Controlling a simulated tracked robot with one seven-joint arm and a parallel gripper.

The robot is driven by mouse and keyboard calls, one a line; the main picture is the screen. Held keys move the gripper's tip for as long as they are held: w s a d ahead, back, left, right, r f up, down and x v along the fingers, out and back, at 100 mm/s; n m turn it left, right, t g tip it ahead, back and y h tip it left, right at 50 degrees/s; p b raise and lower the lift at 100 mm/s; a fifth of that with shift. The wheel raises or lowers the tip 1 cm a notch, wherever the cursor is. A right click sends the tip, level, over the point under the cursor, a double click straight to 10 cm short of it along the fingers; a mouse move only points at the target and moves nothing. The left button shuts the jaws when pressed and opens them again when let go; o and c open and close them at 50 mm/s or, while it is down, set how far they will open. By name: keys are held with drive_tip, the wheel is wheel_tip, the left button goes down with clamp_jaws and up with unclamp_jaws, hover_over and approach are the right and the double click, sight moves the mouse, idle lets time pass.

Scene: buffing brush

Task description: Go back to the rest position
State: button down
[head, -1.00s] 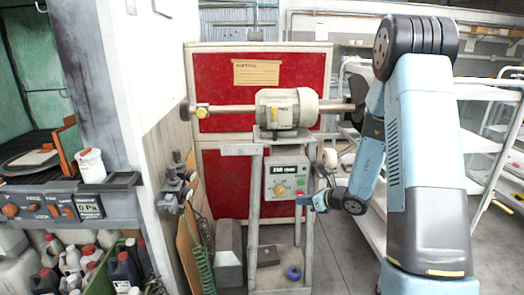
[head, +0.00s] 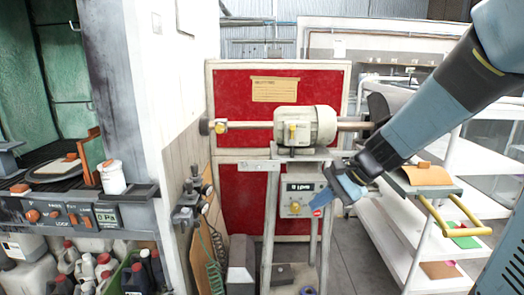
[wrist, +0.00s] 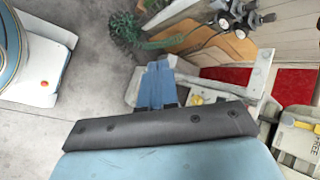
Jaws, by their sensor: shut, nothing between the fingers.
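My gripper (head: 344,188) is in front of the right side of the buffing machine's control box (head: 296,199) in the head view. Its blue fingers are together with nothing between them. They also show in the wrist view (wrist: 157,82), pointing away from the camera above the machine's lower frame and the floor. My arm comes in from the upper right of the head view and slopes down to the left. The buffing machine's motor (head: 305,126) sits on top of the stand, with a shaft out to each side. The display on the control box seems to read 0 rpm.
A red panel (head: 240,92) stands behind the machine. White shelving (head: 400,232) and a cart with a yellow handle (head: 455,222) stand at the right. A workbench with bottles (head: 105,270) below is at the left. Grey floor (head: 350,262) is open between machine and shelving.

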drive_tip(key=s+d+r+n+t+h, duration=0.1)
drive_tip(key=s+d+r+n+h, duration=0.3)
drive_tip(key=s, duration=0.3)
drive_tip(key=s+d+r+n+t+h, duration=0.2)
drive_tip(key=s+d+r+n+h, duration=0.1)
drive_tip(key=s, duration=0.4)
drive_tip(key=d+r+n, duration=0.1)
drive_tip(key=d+n, duration=0.1)
drive_tip(key=shift+d+r+n+h, duration=0.2)
drive_tip(key=shift+d+n+h, duration=0.05)
drive_tip(key=shift+n+h, duration=0.15)
idle(1.1)
